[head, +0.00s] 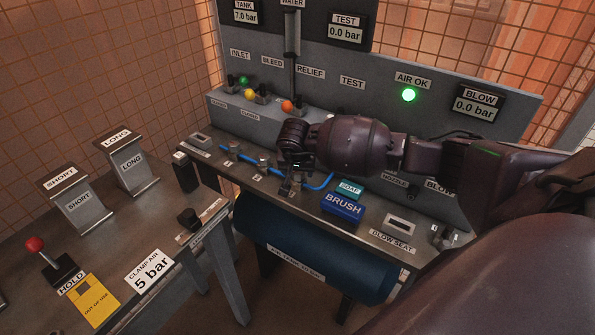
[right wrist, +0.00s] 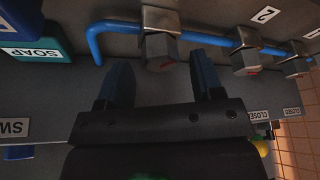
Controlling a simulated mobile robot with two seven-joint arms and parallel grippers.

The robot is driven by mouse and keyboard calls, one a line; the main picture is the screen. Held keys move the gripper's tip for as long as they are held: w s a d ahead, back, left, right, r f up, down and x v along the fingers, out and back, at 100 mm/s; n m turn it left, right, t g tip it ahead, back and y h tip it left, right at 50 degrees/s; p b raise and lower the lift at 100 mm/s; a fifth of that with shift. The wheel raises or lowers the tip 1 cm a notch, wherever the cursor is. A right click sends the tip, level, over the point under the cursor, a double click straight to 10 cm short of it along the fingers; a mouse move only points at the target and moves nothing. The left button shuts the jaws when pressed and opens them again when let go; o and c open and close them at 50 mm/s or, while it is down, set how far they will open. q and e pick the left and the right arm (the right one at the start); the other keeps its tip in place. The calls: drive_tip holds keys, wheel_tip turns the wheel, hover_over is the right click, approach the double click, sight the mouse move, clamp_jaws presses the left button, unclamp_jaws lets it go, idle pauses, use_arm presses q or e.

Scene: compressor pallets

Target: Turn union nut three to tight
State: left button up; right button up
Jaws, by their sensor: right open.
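In the right wrist view a blue tube (right wrist: 205,39) runs through a row of grey metal union nuts. Union nut three (right wrist: 161,51) is the nut at the tube's bend; its number label is not visible. A small red mark shows on it. My right gripper (right wrist: 163,84) is open, its fingers on either side of that nut and a little short of it, with no clear contact. In the head view my right gripper (head: 290,178) is over the bench and hides nut three. Nut two (head: 263,160) shows beside it. My left gripper is not in view.
The blue brush block (head: 342,206) and teal soap block (head: 349,188) lie right of the gripper. Behind stands a grey panel with a lit green AIR OK lamp (head: 409,95); TEST reads 0.0 bar. A second bench with SHORT and LONG stands is at left.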

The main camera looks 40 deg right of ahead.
drive_tip(key=shift+w+d+f, duration=0.15)
drive_tip(key=shift+w+f, duration=0.05)
drive_tip(key=shift+f, duration=0.4)
drive_tip(key=shift+c, duration=0.4)
drive_tip(key=c, duration=0.9)
drive_tip(key=shift+o, duration=0.2)
drive_tip(key=shift+m, duration=0.4)
drive_tip(key=m+g, duration=0.1)
drive_tip(key=m, duration=0.1)
drive_tip(key=m+h, duration=0.1)
drive_tip(key=m, duration=0.1)
drive_tip(key=shift+w+m+g, duration=0.1)
drive_tip(key=shift+m+g, duration=0.2)
drive_tip(key=shift+g, duration=0.1)
drive_tip(key=m+g, duration=0.1)
drive_tip(key=m, duration=0.1)
drive_tip(key=m+g, duration=0.1)
drive_tip(key=m, duration=0.2)
drive_tip(key=shift+h+b, duration=0.3)
drive_tip(key=shift+b, duration=0.05)
drive_tip(key=shift+m, duration=0.4)
